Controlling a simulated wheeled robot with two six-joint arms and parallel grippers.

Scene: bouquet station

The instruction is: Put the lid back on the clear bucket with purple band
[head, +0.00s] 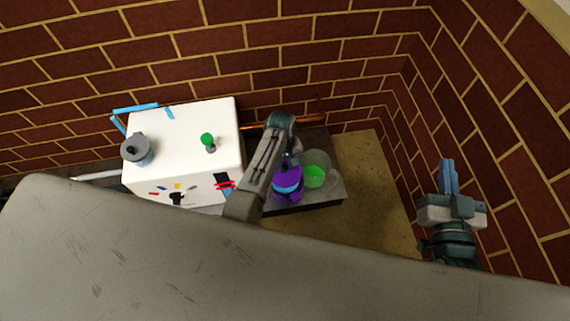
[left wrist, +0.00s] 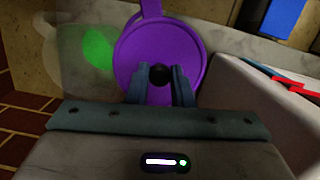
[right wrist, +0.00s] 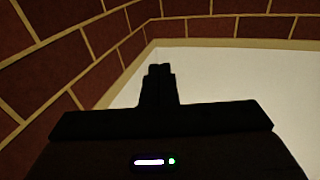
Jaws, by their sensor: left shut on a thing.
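A round purple lid (left wrist: 135,50) with a dark knob (left wrist: 158,74) fills the middle of the left wrist view. My left gripper (left wrist: 160,88) is shut on the knob. In the head view the purple lid (head: 283,172) is partly covered by my left gripper (head: 289,184). A clear bucket (head: 318,158) with something green (head: 315,177) in or behind it stands just right of the lid; it also shows faintly in the left wrist view (left wrist: 66,62). I cannot make out its band. My right gripper (head: 447,175) is shut and empty, far to the right.
A white box (head: 185,120) stands left of the lid, bearing a grey can (head: 136,150) and a green-topped item (head: 207,140). The bucket stands on a dark grey slab (head: 330,192). Brick walls close the back and right. Tan floor right of the slab is clear.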

